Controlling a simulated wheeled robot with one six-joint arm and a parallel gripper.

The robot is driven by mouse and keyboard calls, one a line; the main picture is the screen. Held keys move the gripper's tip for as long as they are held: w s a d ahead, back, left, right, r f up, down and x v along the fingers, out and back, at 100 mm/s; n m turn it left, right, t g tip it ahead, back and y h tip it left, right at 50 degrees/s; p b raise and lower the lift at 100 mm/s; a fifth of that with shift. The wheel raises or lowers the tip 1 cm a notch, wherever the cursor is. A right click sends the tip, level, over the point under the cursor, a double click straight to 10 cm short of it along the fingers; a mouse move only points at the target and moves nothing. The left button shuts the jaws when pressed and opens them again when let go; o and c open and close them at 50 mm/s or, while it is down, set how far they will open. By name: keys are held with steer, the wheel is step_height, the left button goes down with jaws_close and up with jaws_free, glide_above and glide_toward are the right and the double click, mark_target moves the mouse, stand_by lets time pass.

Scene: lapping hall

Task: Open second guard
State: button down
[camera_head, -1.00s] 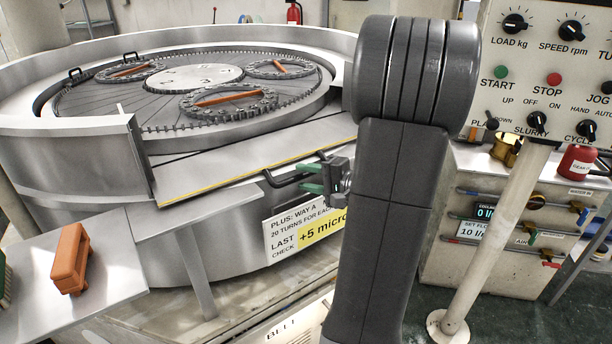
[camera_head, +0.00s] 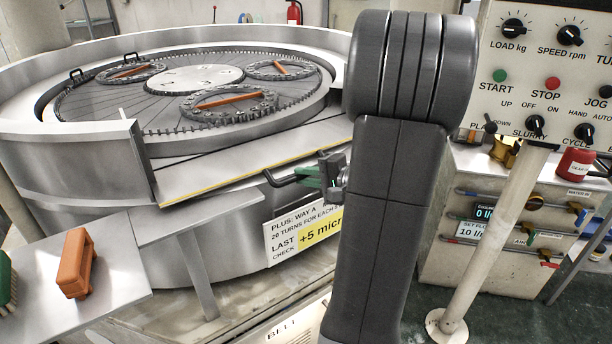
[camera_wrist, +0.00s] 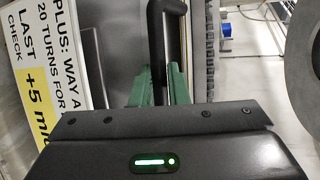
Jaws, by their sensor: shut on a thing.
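The lapping machine's round wall (camera_head: 60,170) has an opening at the front, with a flat grey panel (camera_head: 240,166) edged in yellow lying across it. A dark bar handle (camera_head: 280,181) sits on the machine's front just below this edge; it also shows in the wrist view (camera_wrist: 156,30). My gripper (camera_head: 312,177) has green fingers, seen again in the wrist view (camera_wrist: 161,86). They are closed on the handle, one on each side. My arm hides the panel's right end. I cannot tell which part is the second guard.
A control panel (camera_head: 530,80) and a cabinet (camera_head: 470,240) stand at the right, with a pale post (camera_head: 490,235) before them. A notice (camera_head: 300,237) hangs below the handle.

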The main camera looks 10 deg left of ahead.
step_height(320, 180, up, 3)
steer(key=shift+r+h+p, duration=0.1)
steer(key=shift+h+p, duration=0.4)
steer(key=shift+p, duration=0.55)
steer(key=c, duration=1.4)
jaws_free()
steer(key=shift+d, duration=0.1)
steer(key=b+v, duration=0.2)
steer(key=v, duration=1.1)
steer(key=shift+d, duration=0.3)
